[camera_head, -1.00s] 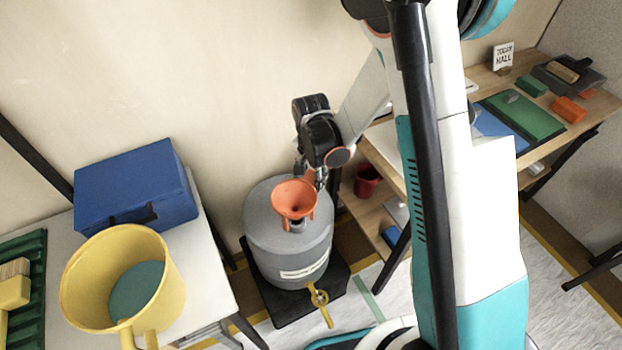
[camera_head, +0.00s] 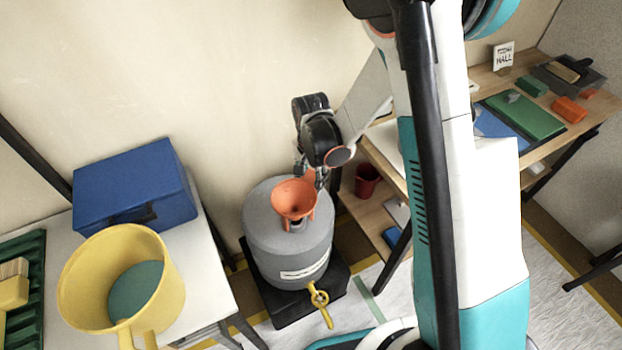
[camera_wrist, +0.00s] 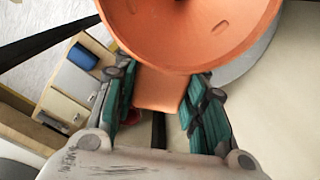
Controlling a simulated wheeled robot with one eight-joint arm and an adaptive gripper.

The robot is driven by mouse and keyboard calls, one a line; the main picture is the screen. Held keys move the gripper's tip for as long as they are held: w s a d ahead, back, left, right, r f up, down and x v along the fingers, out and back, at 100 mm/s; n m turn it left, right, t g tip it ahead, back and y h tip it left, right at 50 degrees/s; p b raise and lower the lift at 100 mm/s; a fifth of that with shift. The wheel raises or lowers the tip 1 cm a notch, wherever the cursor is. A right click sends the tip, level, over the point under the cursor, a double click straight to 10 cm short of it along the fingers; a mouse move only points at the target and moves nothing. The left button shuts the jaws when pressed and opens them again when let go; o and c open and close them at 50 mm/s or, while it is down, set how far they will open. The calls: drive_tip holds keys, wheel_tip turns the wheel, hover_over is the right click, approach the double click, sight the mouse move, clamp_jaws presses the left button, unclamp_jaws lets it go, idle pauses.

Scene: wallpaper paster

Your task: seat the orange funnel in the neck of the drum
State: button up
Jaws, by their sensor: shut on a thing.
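The orange funnel (camera_head: 294,200) is upright over the top of the grey drum (camera_head: 290,249), at its neck. In the head view a little of the neck shows just below the cone; I cannot tell how deep the spout sits. My gripper (camera_head: 312,178) is behind and right of the funnel, partly hidden by the wrist. In the wrist view the funnel (camera_wrist: 195,30) fills the top, and my gripper (camera_wrist: 160,105) has its green-padded fingers on either side of the funnel's orange tab. The drum (camera_wrist: 248,62) shows as a grey edge behind the funnel.
The drum stands on a black base with a yellow tap (camera_head: 319,297) in front. A white table at left holds a yellow bucket (camera_head: 118,280) and a blue box (camera_head: 135,186). A wooden bench (camera_head: 492,75) with tools and a red cup (camera_head: 367,180) stands right.

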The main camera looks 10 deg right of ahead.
drive_tip(key=shift+f+b, duration=0.75)
drive_tip(key=shift+f, duration=0.35)
idle(0.3)
drive_tip(key=shift+f, duration=1)
drive_tip(key=o, duration=1.3)
drive_tip(key=shift+o, duration=0.2)
drive_tip(key=shift+r, duration=0.1)
wheel_tip(320, 180, up, 12)
drive_tip(key=shift+f, duration=0.1)
